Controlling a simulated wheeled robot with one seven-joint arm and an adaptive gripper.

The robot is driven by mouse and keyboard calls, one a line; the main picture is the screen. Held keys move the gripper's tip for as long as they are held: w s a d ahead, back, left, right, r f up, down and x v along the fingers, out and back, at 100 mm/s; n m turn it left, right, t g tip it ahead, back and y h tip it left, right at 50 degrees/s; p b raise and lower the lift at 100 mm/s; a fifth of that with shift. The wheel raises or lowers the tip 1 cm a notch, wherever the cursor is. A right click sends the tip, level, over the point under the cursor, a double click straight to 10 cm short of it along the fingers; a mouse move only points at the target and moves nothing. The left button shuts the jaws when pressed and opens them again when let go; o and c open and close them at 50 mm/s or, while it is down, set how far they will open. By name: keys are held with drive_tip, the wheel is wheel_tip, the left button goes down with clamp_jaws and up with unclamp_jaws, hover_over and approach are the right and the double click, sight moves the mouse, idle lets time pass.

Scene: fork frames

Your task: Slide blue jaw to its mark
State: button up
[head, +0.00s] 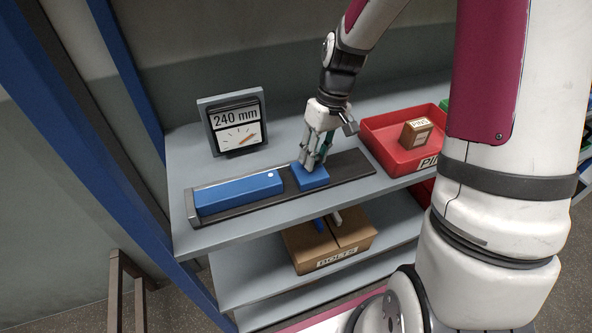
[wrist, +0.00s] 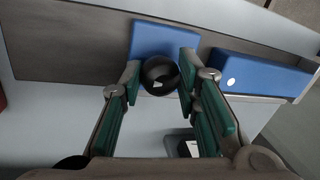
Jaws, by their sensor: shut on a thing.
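The blue jaw (head: 313,180) is a small blue block on a dark rail (head: 350,169) along the shelf's front. In the wrist view it is the blue block (wrist: 166,38) with a dark round knob (wrist: 160,75) in front. My gripper (head: 315,163) is over the block, its fingers shut on the knob. A longer blue block (head: 238,191) with a white dot fills the rail's left part, a narrow gap from the jaw. I cannot make out a mark on the rail.
A red tray (head: 378,149) holding a small brown box (head: 416,133) stands right of the rail. A cardboard box (head: 331,246) labelled BOLTS is on the shelf below. A blue post (head: 128,75) rises at the left. The rail right of the jaw is bare.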

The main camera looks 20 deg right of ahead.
drive_tip(key=shift+d+p, duration=0.35)
drive_tip(key=shift+d, duration=2.7)
drive_tip(key=o, duration=1.2)
drive_tip(key=shift+o, duration=0.2)
drive_tip(key=shift+r, duration=0.15)
drive_tip(key=s+v, duration=0.1)
drive_tip(key=v, duration=1.1)
drive_tip(key=s+a+r+m+t+h+b, duration=0.1)
drive_tip(key=s+a+r+t+h+b, duration=0.1)
drive_tip(key=s+a+r, duration=0.45)
drive_tip(key=s+a+r+m+t+b, duration=0.1)
drive_tip(key=s+a+t, duration=0.3)
drive_tip(key=s, duration=0.5)
drive_tip(key=shift+a+r+m, duration=0.3)
drive_tip(key=shift+a+r, duration=0.4)
drive_tip(key=shift+a, duration=0.4)
